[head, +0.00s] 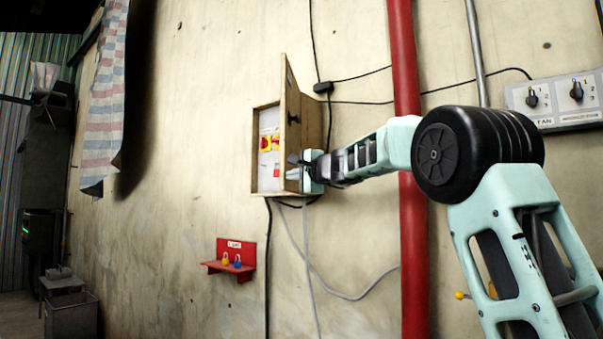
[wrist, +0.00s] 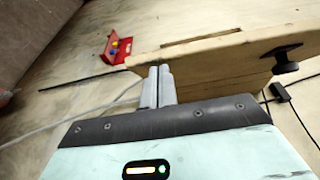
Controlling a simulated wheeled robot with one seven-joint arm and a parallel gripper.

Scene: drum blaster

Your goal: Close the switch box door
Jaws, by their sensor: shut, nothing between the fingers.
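The wooden switch box (head: 268,150) is mounted on the wall in the head view. Its door (head: 291,115) stands open, swung out from the right side, with a black knob (head: 294,118) on it. Yellow and red switches show inside the box. My gripper (head: 297,160) is at the lower part of the door. In the wrist view my gripper (wrist: 158,82) has its two fingers together and empty, against or very near the door's wooden edge (wrist: 200,55). The knob (wrist: 286,60) is to the right there. I cannot tell whether the fingers touch the door.
A red vertical pipe (head: 405,200) runs behind my arm. A red wall shelf (head: 232,262) with small padlocks sits below the box, and a grey switch panel (head: 560,100) is at the right. Cables hang below and beside the box.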

